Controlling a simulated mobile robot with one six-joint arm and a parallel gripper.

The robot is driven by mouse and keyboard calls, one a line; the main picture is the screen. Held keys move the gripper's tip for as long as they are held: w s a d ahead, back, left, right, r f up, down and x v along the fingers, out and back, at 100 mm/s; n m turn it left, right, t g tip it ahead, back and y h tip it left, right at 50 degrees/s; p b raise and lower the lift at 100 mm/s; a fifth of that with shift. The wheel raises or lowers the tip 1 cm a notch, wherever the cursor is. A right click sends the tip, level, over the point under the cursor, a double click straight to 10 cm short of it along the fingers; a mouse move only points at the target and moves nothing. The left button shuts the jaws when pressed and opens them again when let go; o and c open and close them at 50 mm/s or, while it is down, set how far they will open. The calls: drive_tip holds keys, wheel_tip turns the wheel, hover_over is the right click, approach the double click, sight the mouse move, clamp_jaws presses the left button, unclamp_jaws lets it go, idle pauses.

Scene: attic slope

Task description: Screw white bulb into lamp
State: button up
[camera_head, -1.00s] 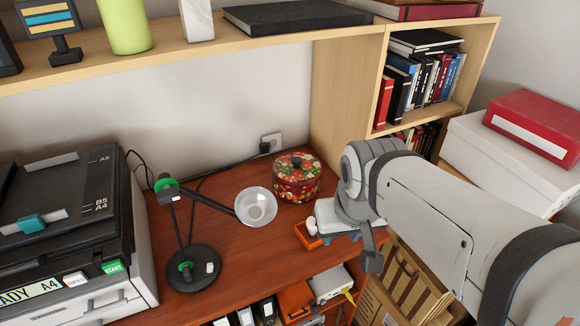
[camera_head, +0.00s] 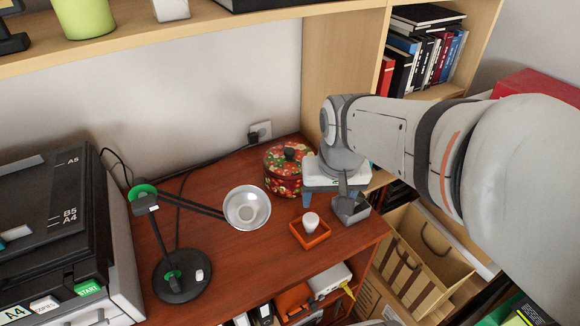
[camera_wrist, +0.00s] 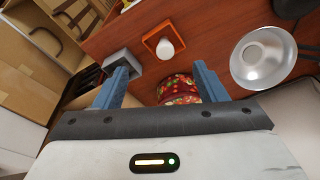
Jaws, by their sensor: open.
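The white bulb (camera_head: 311,221) stands in a small orange tray (camera_head: 298,237) near the desk's front edge. It also shows in the wrist view (camera_wrist: 166,49), ahead of and between my fingers. The desk lamp has a round black base (camera_head: 182,276), a jointed arm with green joints, and a silver shade (camera_head: 240,222) whose open side faces the head camera. The shade is at the right in the wrist view (camera_wrist: 262,60). My gripper (camera_wrist: 162,70) is open and empty, its blue fingers apart. In the head view it is behind the bulb, near the floral tin.
A red floral tin (camera_head: 283,172) stands at the back of the desk. A small grey box (camera_head: 350,209) is right of the orange tray. A printer (camera_head: 60,230) fills the left. A shelf runs above, and paper bags (camera_head: 425,255) stand right of the desk.

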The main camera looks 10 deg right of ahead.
sight(311, 218)
drive_tip(key=w+f+m+b, duration=0.1)
drive_tip(key=w+f, duration=0.2)
drive_tip(key=f, duration=0.1)
drive_tip(key=w+f+m+g+b, duration=0.1)
drive_tip(key=w+f+b, duration=0.1)
drive_tip(key=w+f, duration=0.1)
drive_tip(key=w+f+m+g+b, duration=0.1)
drive_tip(key=w+f, duration=0.3)
drive_tip(key=f, duration=0.2)
drive_tip(key=shift+a, duration=0.25)
drive_tip(key=f, duration=0.7)
drive_tip(key=shift+s+d+f, duration=0.15)
drive_tip(key=shift+d+f, duration=0.05)
drive_tip(key=shift+f, duration=0.15)
drive_tip(key=shift+c, duration=0.4)
drive_tip(key=c, duration=1)
